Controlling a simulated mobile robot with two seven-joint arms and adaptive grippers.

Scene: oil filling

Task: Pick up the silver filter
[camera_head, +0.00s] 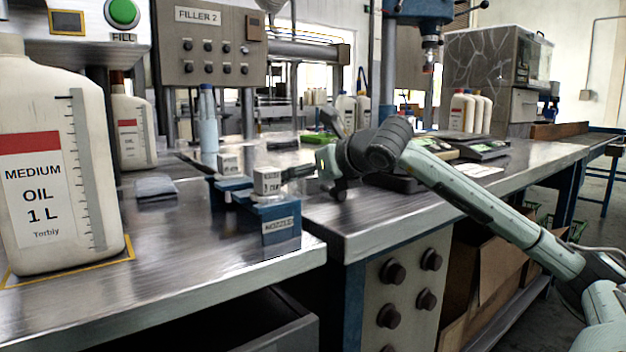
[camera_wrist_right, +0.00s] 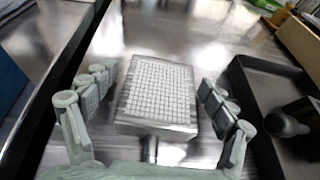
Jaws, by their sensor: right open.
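The silver filter (camera_wrist_right: 158,92) is a rectangular block with a pale, finely gridded top face and silver-grey sides. It lies on the metal worktop in the middle of the right wrist view. My right gripper (camera_wrist_right: 152,105) is open, with one finger on each side of the filter and visible gaps between. It holds nothing. In the head view my right gripper (camera_head: 330,162) is over the worktop near the blue nozzle stand, and I cannot make out the filter there. My left gripper is not in view.
A dark tray (camera_wrist_right: 265,115) lies right of the filter. In the head view a blue nozzle stand (camera_head: 278,222) is left of my gripper, and a large oil bottle (camera_head: 60,165) stands at the far left. The bench has a front edge (camera_head: 430,218).

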